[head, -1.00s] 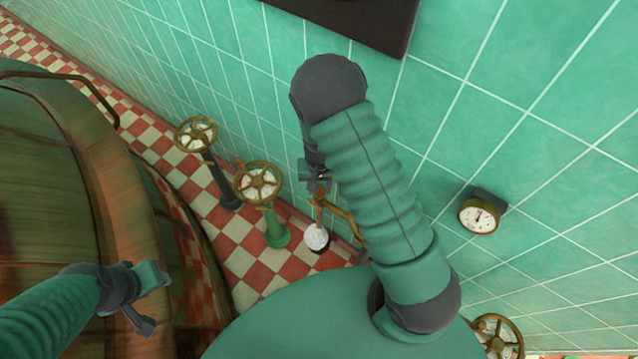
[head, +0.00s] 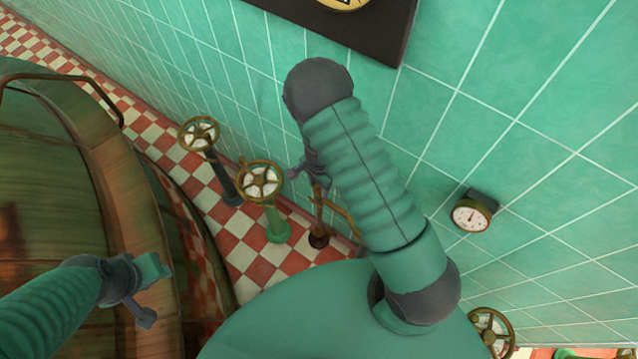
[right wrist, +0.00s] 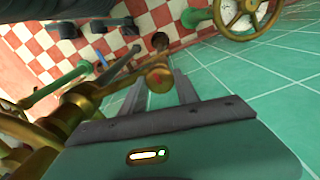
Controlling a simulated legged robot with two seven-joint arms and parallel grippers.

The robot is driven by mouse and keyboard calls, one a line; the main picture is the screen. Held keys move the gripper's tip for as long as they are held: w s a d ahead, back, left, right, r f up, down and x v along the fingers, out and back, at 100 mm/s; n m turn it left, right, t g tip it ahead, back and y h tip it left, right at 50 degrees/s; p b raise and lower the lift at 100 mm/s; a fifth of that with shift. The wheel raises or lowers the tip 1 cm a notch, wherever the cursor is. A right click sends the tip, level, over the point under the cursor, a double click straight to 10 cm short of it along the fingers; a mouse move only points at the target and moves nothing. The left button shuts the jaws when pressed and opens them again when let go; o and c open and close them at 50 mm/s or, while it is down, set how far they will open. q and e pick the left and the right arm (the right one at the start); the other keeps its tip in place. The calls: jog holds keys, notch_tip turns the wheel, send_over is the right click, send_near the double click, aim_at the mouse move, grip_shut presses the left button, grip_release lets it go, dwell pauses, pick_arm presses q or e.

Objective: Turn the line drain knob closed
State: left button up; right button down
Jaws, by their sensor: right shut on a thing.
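The drain knob (right wrist: 158,78) is a round brass knob with a red dot, in the right wrist view. It sits between the two grey fingers of my right gripper (right wrist: 163,92), which is shut on it. In the head view my right gripper (head: 314,172) is at the top of the brass drain pipe (head: 319,214), partly hidden behind my own arm; the knob cannot be made out there. Below the pipe is a dark round floor drain (head: 318,240). My left gripper (head: 150,292) is over the copper kettle, away from the knob; its finger opening is unclear.
Two brass handwheels (head: 199,134) (head: 260,181) on posts stand left of the pipe. The large copper kettle (head: 50,190) fills the left side. A gauge (head: 472,215) and another handwheel (head: 491,331) are at the right. The tiled wall runs close behind the pipe.

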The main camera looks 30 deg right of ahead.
aim_at(319, 187)
jog(key=shift+w+d+r+m, duration=0.1)
jog(key=shift+w+m, duration=0.15)
jog(key=shift+m, duration=0.35)
jog(key=c, duration=1.3)
grip_release()
jog(key=shift+c, duration=0.2)
jog(key=o, duration=0.4)
jog(key=shift+s, duration=0.1)
jog(key=shift+o, duration=0.2)
notch_tip(319, 187, up, 17)
jog(key=p, duration=0.1)
jog(key=shift+f, duration=0.2)
